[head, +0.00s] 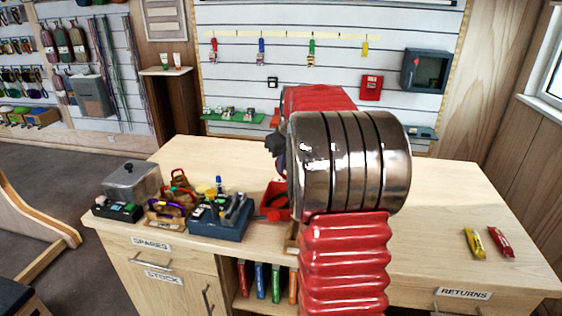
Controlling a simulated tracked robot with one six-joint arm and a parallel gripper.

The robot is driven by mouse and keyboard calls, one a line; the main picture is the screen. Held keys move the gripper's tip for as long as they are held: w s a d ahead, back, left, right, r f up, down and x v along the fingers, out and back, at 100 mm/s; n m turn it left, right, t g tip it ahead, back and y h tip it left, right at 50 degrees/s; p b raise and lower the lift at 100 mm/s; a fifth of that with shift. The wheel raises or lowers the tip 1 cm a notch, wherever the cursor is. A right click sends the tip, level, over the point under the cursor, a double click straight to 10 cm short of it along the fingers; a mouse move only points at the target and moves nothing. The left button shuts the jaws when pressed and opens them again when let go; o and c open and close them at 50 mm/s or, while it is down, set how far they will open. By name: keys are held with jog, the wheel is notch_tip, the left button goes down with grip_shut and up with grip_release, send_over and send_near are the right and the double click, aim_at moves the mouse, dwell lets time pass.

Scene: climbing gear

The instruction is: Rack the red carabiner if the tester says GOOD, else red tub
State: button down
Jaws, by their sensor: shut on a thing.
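My red ribbed arm and its metal joint fill the middle of the head view. They hide my gripper's fingertips and anything between them. No red carabiner can be made out in a gripper. A red tub (277,196) sits on the counter just left of my arm, partly hidden by it. On the back wall, a yellow strip carries spaced hanging gear: a red piece (214,46), a blue piece (261,48), a green piece (311,48) and a yellow piece (365,48). No readable GOOD or other tester word shows.
The wooden counter (440,190) is mostly clear right of my arm, with a yellow packet (474,243) and red packet (501,242) near its right end. A grey cabinet (425,71) hangs behind.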

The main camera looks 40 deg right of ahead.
jog(key=shift+f, duration=1.8)
jog(key=c, duration=1.8)
grip_release()
jog(key=shift+o, duration=0.2)
jog(key=v, duration=1.3)
jog(key=shift+r, duration=0.35)
jog(key=shift+s, duration=0.1)
